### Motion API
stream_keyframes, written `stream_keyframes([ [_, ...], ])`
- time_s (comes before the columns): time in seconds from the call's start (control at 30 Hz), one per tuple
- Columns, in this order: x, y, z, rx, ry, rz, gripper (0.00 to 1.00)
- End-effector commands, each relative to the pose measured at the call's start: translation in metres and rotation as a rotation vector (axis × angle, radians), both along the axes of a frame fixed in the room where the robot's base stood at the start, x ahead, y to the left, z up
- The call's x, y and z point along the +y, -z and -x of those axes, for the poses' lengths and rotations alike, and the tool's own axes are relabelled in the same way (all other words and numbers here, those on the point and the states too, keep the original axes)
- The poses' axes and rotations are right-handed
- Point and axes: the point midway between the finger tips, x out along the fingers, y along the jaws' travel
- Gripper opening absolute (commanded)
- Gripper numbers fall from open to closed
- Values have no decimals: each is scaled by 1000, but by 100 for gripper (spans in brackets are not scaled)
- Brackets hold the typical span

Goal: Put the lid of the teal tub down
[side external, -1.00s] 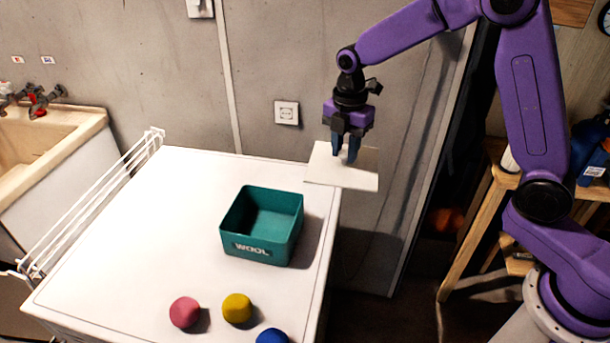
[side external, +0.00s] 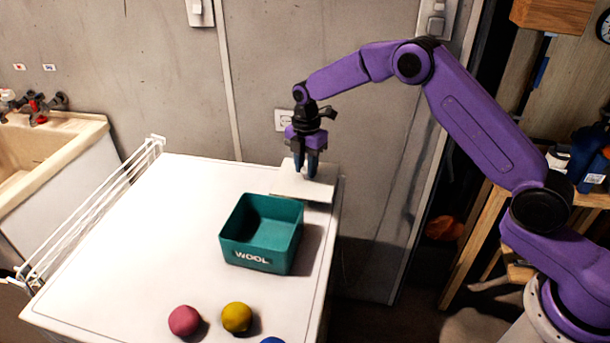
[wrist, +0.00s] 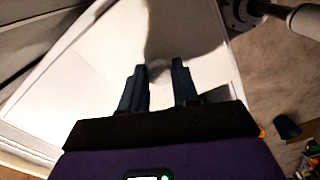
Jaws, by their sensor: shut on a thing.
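The teal tub (side external: 262,254), marked WOOL, stands open and upright on the white worktop, and its inside looks empty. Its lid is a flat pale plate (side external: 286,184) at the worktop's back right corner, behind the tub and a little to its right. My gripper (side external: 312,174) points down and is shut on the lid. The lid looks level; I cannot tell whether it touches the worktop. In the wrist view my two fingers (wrist: 159,90) show over a pale surface, where lid and worktop are hard to tell apart.
A pink ball (side external: 184,321), a yellow ball (side external: 237,317) and a partly cut-off blue ball (side external: 272,340) lie at the front of the worktop (side external: 140,240). Its left and middle are clear. A white rack (side external: 95,208) runs along the left edge; a wall stands behind.

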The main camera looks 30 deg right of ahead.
Motion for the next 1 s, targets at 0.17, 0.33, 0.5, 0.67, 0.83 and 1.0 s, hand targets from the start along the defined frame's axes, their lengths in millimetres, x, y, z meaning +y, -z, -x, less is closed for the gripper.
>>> stream_keyframes([
  [0.17, 1, 18, -4, 3, 0, 1, 0],
  [0.33, 1, 35, -3, 1, 0, 0, 0],
  [0.5, 1, 35, -4, 0, 0, 0, 0],
  [0.67, 1, 38, -3, 1, 0, 0, 0],
  [0.83, 1, 38, -4, 0, 0, 0, 56],
  [1.0, 1, 38, -4, 0, 0, 0, 56],
])
